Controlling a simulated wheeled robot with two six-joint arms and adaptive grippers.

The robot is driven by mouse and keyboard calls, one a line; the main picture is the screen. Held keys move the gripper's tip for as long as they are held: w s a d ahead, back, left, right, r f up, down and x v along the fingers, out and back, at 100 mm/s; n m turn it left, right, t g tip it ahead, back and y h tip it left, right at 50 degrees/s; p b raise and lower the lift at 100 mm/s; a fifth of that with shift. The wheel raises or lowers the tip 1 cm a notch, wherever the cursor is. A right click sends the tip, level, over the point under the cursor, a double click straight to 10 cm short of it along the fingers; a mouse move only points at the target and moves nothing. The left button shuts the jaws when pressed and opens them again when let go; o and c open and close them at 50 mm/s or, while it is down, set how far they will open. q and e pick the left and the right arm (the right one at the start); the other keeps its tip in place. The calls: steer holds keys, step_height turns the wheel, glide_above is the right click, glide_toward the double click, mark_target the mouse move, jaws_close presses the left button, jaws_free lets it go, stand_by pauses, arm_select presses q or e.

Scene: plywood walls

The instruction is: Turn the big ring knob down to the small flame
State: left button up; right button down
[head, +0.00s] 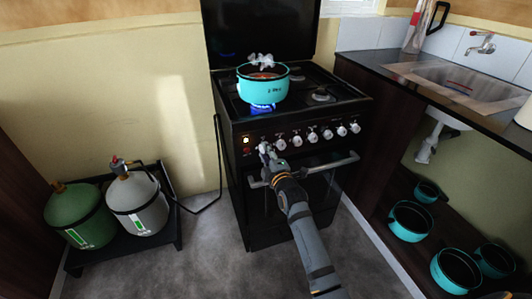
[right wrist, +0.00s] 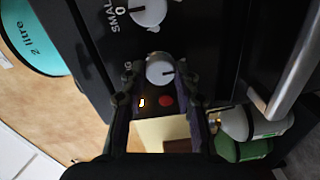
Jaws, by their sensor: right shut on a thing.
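The gripped ring knob (right wrist: 160,72) is the white one at the left end of the row on the stove front. Its dark mark points away from the 0 printed beside it. My right gripper (head: 266,152) is at this knob in the head view. In the right wrist view its fingers (right wrist: 161,88) are shut on the knob from both sides. A turquoise 2 litre pot (head: 262,86) stands on the front left ring, steaming with reddish contents. A bright blue flame (head: 262,108) shows under it. The words by the gripped knob are mostly hidden. My left gripper is out of view.
A neighbouring knob (right wrist: 148,10) is marked SMALL, with its mark at 0. An oven handle (head: 315,165) runs below the knobs. Green (head: 80,216) and grey (head: 138,203) gas bottles stand at left. A sink counter (head: 440,90) is at right, with turquoise pots below.

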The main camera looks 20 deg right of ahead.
stand_by(0.3)
steer(key=c, duration=1)
jaws_free()
steer(key=s, duration=1.2)
steer(key=shift+d+r, duration=0.2)
steer(key=shift+r, duration=0.05)
